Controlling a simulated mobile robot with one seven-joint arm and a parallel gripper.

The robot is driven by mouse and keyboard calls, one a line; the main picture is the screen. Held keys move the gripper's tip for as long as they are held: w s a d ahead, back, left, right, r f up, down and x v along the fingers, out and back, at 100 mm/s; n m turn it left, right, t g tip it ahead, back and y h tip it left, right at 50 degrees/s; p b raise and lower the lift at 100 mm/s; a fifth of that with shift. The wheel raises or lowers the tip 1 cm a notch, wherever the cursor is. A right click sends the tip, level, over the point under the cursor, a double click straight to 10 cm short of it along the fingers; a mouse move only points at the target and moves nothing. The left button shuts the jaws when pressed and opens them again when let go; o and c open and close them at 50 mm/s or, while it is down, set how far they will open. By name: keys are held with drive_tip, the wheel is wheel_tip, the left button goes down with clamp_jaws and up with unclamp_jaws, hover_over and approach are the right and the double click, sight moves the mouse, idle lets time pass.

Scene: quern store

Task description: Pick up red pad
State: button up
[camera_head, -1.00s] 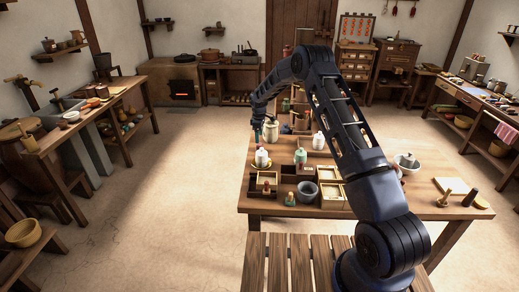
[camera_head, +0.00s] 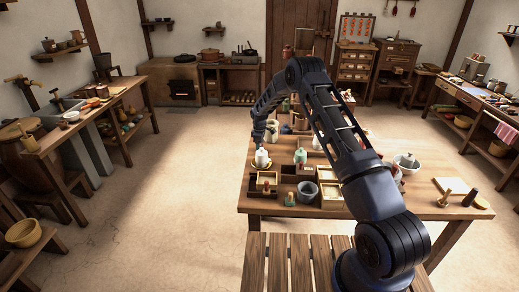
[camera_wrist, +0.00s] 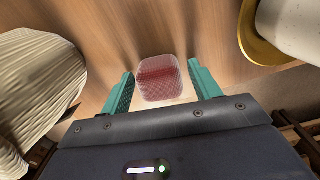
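The red pad (camera_wrist: 158,78) shows in the wrist view as a small rounded square, red inside a pale, see-through-looking edge, on the wooden table top. It lies between the two teal fingers of my gripper (camera_wrist: 160,69), with a gap on both sides. My gripper is open and points down at the table. In the head view my gripper (camera_head: 258,143) is at the table's left edge, just behind the white jar (camera_head: 262,158). I cannot make out the red pad in the head view.
In the wrist view a pale ribbed object (camera_wrist: 35,90) stands close on the left. A white vessel on a yellow dish (camera_wrist: 255,40) stands close on the right.

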drive_tip(key=c, duration=0.8)
drive_tip(key=shift+r, duration=0.1)
